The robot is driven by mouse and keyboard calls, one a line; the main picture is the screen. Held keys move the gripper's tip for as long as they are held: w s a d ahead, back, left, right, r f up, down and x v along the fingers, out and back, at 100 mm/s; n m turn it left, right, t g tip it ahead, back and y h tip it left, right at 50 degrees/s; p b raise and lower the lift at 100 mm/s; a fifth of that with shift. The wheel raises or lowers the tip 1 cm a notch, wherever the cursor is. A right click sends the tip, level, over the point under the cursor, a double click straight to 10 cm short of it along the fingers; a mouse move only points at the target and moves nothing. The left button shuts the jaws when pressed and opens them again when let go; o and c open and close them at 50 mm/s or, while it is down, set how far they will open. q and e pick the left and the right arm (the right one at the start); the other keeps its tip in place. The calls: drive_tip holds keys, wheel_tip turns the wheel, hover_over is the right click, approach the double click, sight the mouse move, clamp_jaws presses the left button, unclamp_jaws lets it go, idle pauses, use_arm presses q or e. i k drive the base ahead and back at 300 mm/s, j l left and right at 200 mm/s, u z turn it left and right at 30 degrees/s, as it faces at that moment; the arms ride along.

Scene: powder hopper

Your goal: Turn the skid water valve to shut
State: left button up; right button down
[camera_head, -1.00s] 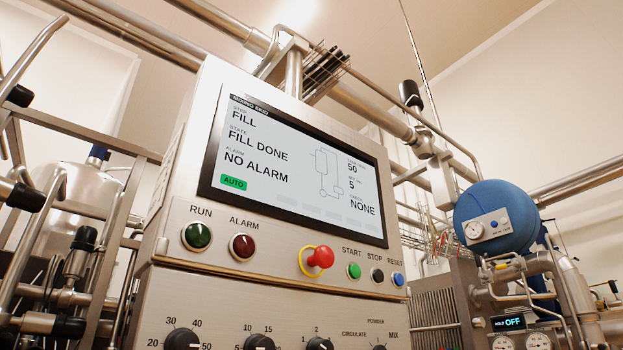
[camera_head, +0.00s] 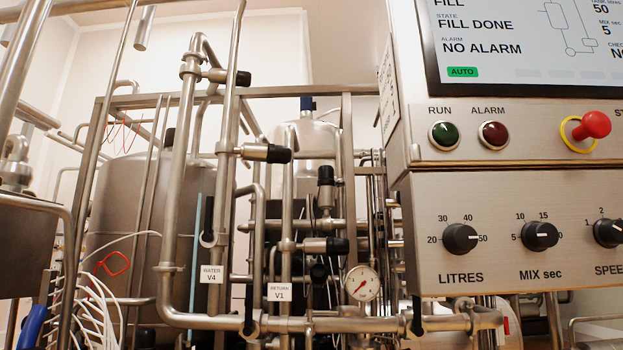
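A white label reading WATER V4 (camera_head: 211,274) hangs on the pipework at the left of the panel in the head view. Just above it is a black upright handle (camera_head: 208,238), close beside a vertical steel pipe. Whether this handle stands at open or shut I cannot tell for sure. A second label, RETURN V1 (camera_head: 279,292), hangs lower to the right. The control panel screen (camera_head: 530,45) reads FILL DONE and NO ALARM, with a green AUTO mark. Neither of my grippers is in view.
The control cabinet (camera_head: 500,260) with its knobs and a red stop button (camera_head: 591,124) fills the right side. A pressure gauge (camera_head: 362,283) sits low in the middle. A steel tank (camera_head: 130,215) stands behind the pipes. White hoses (camera_head: 95,305) hang at the lower left.

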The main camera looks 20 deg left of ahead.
sight(208, 236)
drive_tip(key=u, duration=1.3)
drive_tip(key=i+l, duration=0.1)
drive_tip(key=l, duration=0.85)
drive_tip(key=i+l, duration=0.15)
drive_tip(key=l, duration=0.3)
